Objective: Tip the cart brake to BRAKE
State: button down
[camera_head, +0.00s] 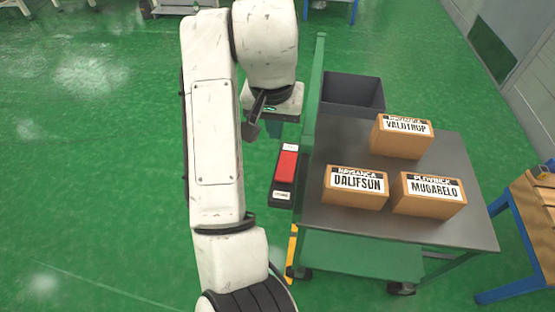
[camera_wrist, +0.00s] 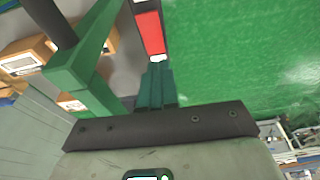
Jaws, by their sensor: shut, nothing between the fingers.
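The cart brake is a red rocker (camera_head: 286,167) in a dark housing on the left side of the cart (camera_head: 446,232). Small white labels sit at its two ends, too small to read surely. I cannot tell which end is pressed down. The rocker also shows at the top of the wrist view (camera_wrist: 150,34). My gripper (camera_head: 275,130) is just beyond the rocker's far end in the head view. In the wrist view its dark green fingers (camera_wrist: 156,72) are shut and empty, close to the rocker's near end. Whether they touch it is unclear.
Three labelled cardboard boxes (camera_head: 402,137) stand on the cart's grey top, with a dark grey bin (camera_head: 352,94) behind them. A green upright (camera_head: 312,110) rises beside the gripper. A blue-legged wooden table (camera_head: 532,215) is at right. Green floor (camera_head: 90,160) at left is clear.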

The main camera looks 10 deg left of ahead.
jog(key=shift+f, duration=0.15)
jog(key=b, duration=0.3)
send_near(278, 171)
jog(key=x, duration=0.5)
jog(key=shift+w+f, duration=0.1)
jog(key=shift+f, duration=0.45)
jog(key=shift+f, duration=0.1)
jog(key=shift+s+d+f+t, duration=0.1)
jog(key=shift+s+f+t, duration=0.2)
jog(key=shift+f+t, duration=0.5)
jog(key=shift+r+t, duration=0.4)
jog(key=shift+w, duration=0.1)
jog(key=shift+r+p, duration=0.8)
jog(key=shift+p, duration=0.05)
